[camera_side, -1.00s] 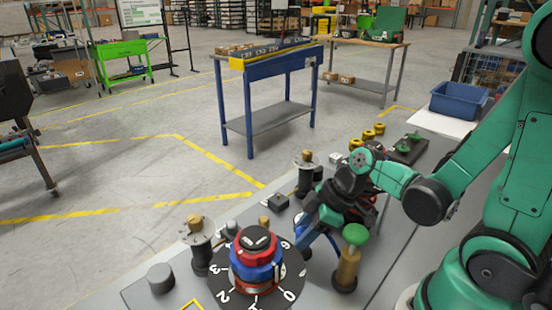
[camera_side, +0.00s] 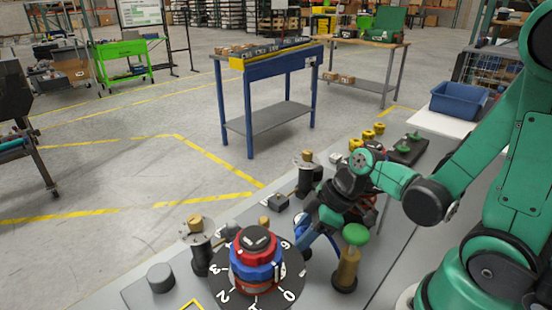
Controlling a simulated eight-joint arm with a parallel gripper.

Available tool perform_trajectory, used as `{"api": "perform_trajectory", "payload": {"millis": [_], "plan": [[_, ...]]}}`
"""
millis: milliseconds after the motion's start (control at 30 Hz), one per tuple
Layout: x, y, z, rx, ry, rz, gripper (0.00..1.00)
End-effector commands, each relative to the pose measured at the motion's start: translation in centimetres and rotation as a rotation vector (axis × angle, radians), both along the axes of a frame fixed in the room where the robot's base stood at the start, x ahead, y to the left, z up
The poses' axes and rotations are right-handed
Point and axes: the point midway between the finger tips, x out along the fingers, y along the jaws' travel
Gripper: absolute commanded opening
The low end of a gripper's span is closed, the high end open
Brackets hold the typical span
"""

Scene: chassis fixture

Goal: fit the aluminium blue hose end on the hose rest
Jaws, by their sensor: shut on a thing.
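My gripper (camera_side: 318,219) is low over the grey bench, pointing down and left, behind the dial with the red and blue knob. A blue hose (camera_side: 303,228) curves beside its fingertips. The jaws are shut on the hose end, which is mostly hidden by the fingers and the dark wrist. Whether the aluminium part touches anything below cannot be seen. I cannot make out the hose rest for certain; a small dark block (camera_side: 278,202) sits on the bench just left of the gripper.
The red and blue knob (camera_side: 256,258) stands on a black numbered dial in front. A brass post with a green cap (camera_side: 354,236) stands close right of the gripper. Dark posts with brass tops (camera_side: 306,170) (camera_side: 197,236) stand behind and left. Several yellow parts (camera_side: 368,135) lie farther back.

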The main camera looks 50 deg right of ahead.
Motion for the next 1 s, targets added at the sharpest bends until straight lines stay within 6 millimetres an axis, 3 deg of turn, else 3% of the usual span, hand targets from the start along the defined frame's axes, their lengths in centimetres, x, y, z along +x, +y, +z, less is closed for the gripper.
{"api": "perform_trajectory", "payload": {"millis": [733, 767, 800, 900, 1000], "plan": [[0.02, 0.00, -0.60, -0.001, 0.001, 0.000, 0.00], [0.02, 0.00, -0.60, -0.001, 0.001, 0.000, 0.39], [0.02, 0.00, -0.60, -0.001, 0.001, 0.000, 0.51], [0.02, 0.00, -0.60, -0.001, 0.001, 0.000, 0.73], [0.02, -0.01, -0.60, -0.001, 0.001, 0.000, 0.73]]}}
